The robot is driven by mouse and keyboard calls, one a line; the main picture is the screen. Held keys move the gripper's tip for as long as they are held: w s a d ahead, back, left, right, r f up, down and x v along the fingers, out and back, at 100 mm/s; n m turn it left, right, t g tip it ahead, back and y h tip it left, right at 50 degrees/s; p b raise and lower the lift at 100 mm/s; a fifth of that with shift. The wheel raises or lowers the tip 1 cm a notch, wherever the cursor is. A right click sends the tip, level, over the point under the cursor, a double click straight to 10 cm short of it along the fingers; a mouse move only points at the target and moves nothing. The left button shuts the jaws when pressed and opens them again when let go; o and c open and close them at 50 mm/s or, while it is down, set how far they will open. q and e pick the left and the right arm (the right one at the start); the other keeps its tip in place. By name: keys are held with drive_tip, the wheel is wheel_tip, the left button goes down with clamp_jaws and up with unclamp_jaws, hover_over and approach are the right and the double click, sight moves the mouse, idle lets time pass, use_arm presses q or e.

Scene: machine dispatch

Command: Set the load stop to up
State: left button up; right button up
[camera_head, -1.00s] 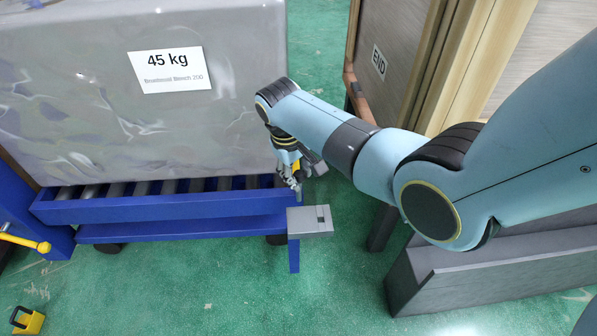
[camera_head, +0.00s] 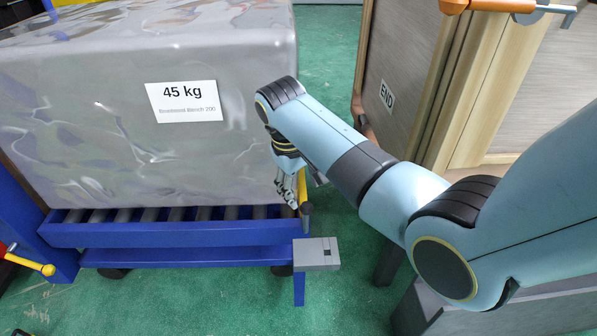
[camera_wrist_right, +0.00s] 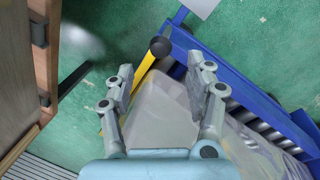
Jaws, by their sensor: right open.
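A yellow bar with a dark round end (camera_head: 303,190), likely the load stop, is at the right end of the blue roller cart (camera_head: 180,234). In the right wrist view the bar (camera_wrist_right: 145,67) slants between the fingertips, its dark knob (camera_wrist_right: 159,47) beyond them. My right gripper (camera_head: 288,192) is open beside the bar, at the cart's right end. Its two spread fingers also show in the wrist view (camera_wrist_right: 160,72). I cannot tell whether a finger touches the bar. Part of the bar is hidden behind the gripper. My left gripper is not in view.
A large grey wrapped load (camera_head: 130,135) labelled 45 kg sits on the cart's rollers. A small grey plate (camera_head: 316,254) stands on a blue post at the cart's corner. A wooden cabinet marked END (camera_head: 387,95) is behind my right arm. Green floor lies between them.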

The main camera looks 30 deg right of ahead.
drive_tip(key=r, duration=0.2)
drive_tip(key=a+r, duration=0.1)
drive_tip(key=r, duration=0.2)
drive_tip(key=shift+r, duration=0.2)
